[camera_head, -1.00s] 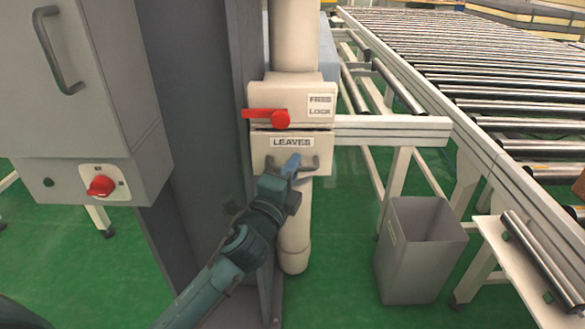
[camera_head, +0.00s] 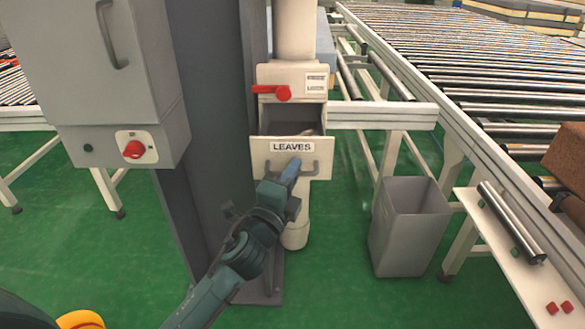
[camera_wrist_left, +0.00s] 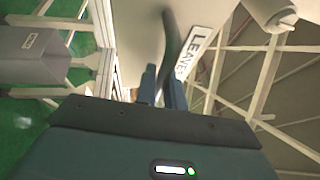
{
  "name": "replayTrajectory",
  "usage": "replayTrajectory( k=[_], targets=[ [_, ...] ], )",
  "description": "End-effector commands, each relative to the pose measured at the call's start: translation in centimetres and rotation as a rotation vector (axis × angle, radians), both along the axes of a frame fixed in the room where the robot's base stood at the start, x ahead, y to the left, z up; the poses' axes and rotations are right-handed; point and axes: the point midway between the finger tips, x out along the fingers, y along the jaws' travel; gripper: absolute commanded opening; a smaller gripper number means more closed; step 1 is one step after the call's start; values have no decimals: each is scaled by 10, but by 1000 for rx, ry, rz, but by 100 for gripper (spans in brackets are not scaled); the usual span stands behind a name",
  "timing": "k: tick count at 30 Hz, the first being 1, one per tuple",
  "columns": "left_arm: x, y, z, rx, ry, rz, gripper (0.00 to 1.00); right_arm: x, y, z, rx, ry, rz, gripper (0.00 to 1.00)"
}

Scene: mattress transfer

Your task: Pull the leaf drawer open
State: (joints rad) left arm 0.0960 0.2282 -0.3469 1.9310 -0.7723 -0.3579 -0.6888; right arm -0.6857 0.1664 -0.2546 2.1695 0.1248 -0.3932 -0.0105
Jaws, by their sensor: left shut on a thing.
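The leaf drawer (camera_head: 266,146), a cream front with a "LEAVES" label, stands open from its housing on the pipe. Its dark inside shows above the front, with something pale partly visible in it. My left gripper (camera_head: 293,170) is shut on the drawer handle (camera_head: 312,168), in front of the drawer. In the left wrist view the dark handle bar (camera_wrist_left: 171,40) runs down between the fingers (camera_wrist_left: 163,92), beside the "LEAVES" label (camera_wrist_left: 194,53). My right gripper is not in view.
A red lever (camera_head: 272,91) is on the housing above the drawer. A grey column and a control box with a red knob (camera_head: 133,149) stand left. A grey bin (camera_head: 408,228) and a roller conveyor (camera_head: 480,80) stand right. Green floor lies between.

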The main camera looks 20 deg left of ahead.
Motion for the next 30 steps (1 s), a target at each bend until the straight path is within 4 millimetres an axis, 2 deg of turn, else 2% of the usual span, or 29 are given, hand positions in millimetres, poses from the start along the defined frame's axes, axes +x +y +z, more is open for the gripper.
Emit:
replayTrajectory(
  k=[6,16,17,24,30],
  targets=[
    [-7,-2,0,2,-1,1,0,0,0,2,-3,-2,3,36],
    [-7,-2,1,1,-1,1,0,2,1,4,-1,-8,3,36],
    [-7,-2,1,1,-1,1,13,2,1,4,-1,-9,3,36],
    [-7,-2,1,1,-2,1,32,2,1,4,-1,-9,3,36],
    [-7,-2,1,1,-2,0,32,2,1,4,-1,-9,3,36]
  ],
)
